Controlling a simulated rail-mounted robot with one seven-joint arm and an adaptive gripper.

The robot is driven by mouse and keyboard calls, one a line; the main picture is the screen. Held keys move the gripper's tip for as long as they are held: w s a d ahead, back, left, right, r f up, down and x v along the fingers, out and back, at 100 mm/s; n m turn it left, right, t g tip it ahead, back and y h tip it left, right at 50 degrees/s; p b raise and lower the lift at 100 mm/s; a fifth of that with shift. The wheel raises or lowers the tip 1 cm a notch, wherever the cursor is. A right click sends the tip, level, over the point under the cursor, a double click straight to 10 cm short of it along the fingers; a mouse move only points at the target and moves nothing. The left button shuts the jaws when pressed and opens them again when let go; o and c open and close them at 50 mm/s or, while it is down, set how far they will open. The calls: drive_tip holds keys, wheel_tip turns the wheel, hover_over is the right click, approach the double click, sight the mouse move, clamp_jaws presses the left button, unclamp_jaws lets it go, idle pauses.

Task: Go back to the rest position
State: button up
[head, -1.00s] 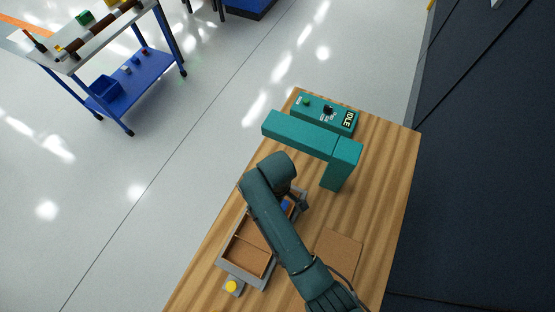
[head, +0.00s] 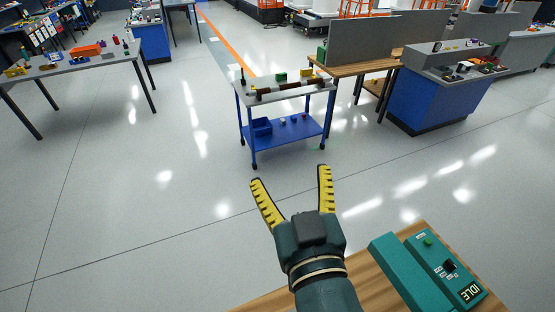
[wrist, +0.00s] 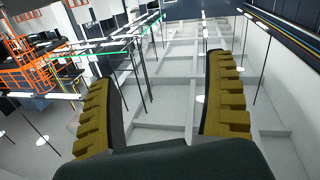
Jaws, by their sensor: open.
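My gripper (head: 292,200) is raised in the middle of the head view, its two yellow ribbed fingers spread wide with nothing between them. In the wrist view my gripper (wrist: 160,100) is also open and empty, facing the far hall and ceiling structure. The wooden table (head: 355,287) shows only in part at the bottom of the head view. On it, at the lower right, is a teal device with a control box (head: 447,268) whose display reads IDLE. The tray seen on the table earlier is out of view now.
A blue cart (head: 285,135) with items on top stands beyond my gripper. A grey table (head: 75,65) is at the left, and a blue workbench (head: 435,100) at the right. Orange racks (wrist: 30,60) show in the wrist view.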

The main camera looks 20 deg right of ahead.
drive_tip(key=s+a+r+t, duration=0.2)
drive_tip(key=s+r, duration=0.1)
drive_tip(key=r, duration=0.2)
drive_tip(key=s+a+r+t+y, duration=0.1)
drive_tip(key=s+a+r+t, duration=0.1)
drive_tip(key=r, duration=0.3)
drive_tip(key=shift+s+r, duration=0.4)
drive_tip(key=shift+s, duration=0.1)
